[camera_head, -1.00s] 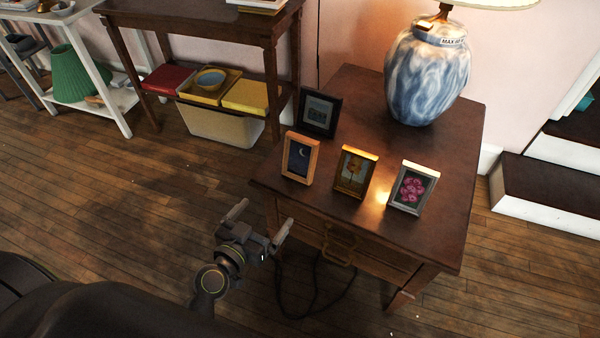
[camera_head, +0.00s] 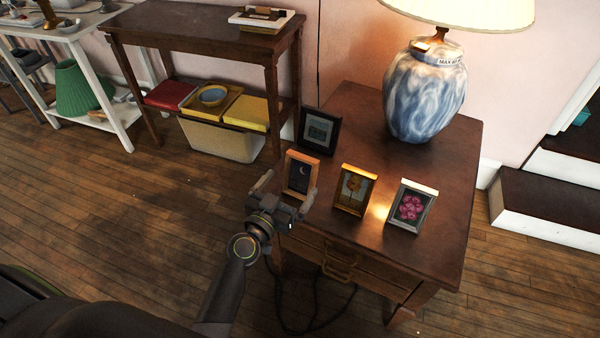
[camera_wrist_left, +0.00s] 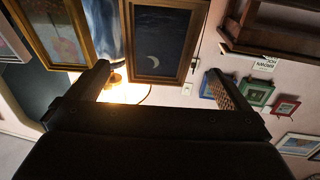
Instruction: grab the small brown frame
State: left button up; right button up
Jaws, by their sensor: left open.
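The small brown frame (camera_head: 301,172), light wood around a dark picture with a moon, stands upright on the dark wooden side table (camera_head: 400,258), at its left front. My left gripper (camera_head: 286,189) is open and empty just in front of this frame, its fingers spread toward it. In the left wrist view the moon frame (camera_wrist_left: 168,40) fills the upper middle, beyond and between the two open fingers (camera_wrist_left: 157,75). I see no contact between the fingers and the frame. My right gripper is not in view.
A gold frame (camera_head: 354,190) and a silver frame (camera_head: 411,207) stand to the right; a black frame (camera_head: 318,131) stands behind. A blue-and-white lamp (camera_head: 425,92) is at the back of the table. A low shelf unit (camera_head: 195,45) stands at the back left.

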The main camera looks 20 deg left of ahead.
aim_at(298, 175)
pick_arm(q)
jog(key=shift+w+d+f+p, duration=0.1)
jog(key=shift+w+d, duration=0.1)
jog(key=shift+w, duration=0.75)
jog(key=shift+w+d+f+p, duration=0.1)
jog(key=shift+w+d, duration=0.15)
jog(key=shift+w, duration=0.7)
jog(key=shift+w+d+p, duration=0.1)
jog(key=shift+w+d, duration=0.1)
jog(key=shift+w, duration=0.75)
jog(key=c, duration=1.1)
